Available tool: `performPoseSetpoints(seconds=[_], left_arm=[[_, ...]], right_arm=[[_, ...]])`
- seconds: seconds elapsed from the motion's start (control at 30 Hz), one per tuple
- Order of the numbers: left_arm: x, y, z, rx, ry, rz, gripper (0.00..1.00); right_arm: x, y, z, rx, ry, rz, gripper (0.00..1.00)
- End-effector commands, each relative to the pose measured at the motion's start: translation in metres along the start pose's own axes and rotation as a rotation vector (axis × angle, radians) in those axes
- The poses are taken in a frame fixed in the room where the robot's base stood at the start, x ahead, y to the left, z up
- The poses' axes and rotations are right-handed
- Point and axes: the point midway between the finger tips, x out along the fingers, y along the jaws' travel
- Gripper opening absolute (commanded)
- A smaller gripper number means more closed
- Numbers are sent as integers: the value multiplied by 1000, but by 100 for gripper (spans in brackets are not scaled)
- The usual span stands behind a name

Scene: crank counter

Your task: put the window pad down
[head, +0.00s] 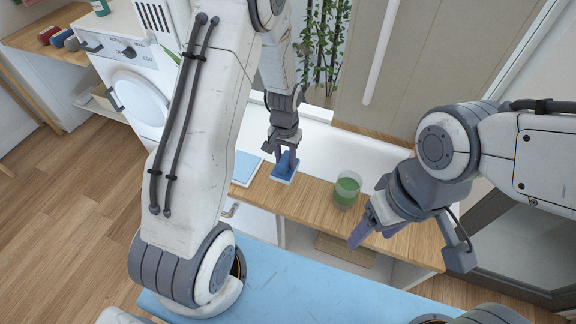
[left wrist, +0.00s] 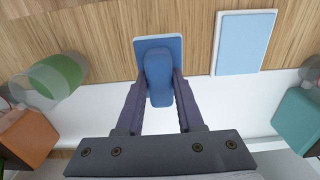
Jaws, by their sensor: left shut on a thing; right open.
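The window pad (head: 283,177) is a blue block with a pale edge and a raised blue handle. It is over the wooden counter, at or close to its surface; I cannot tell if it touches. My left gripper (head: 287,161) points down and is shut on the handle. In the left wrist view the pad (left wrist: 143,46) lies beyond the fingers, with the handle between them. A light blue flat pad (head: 246,168) lies on the counter just left of it. My right gripper (head: 376,234) is open and empty, near the counter's front edge on the right.
A glass of green content (head: 347,189) stands on the wooden counter (head: 313,191) between the window pad and my right gripper. In the left wrist view an orange block (left wrist: 27,137) and a teal block (left wrist: 300,118) show at the sides. A white washing machine (head: 128,85) stands back left.

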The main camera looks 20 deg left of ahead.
Motion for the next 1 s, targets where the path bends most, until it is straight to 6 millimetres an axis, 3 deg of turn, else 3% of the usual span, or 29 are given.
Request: performPoseSetpoints(seconds=[0.1, 0.5, 0.97, 1.0], left_arm=[[19, 0, 1, 0, -3, 0, 0], [64, 0, 0, 0, -1, 0, 0], [76, 0, 0, 0, 2, 0, 0], [76, 0, 0, 0, 2, 0, 40]], right_arm=[[-6, 0, 0, -1, 0, 0, 66], [-19, -1, -1, -4, 0, 0, 66], [-15, -1, -1, -3, 0, 0, 66], [-15, -1, -1, -3, 0, 0, 66]])
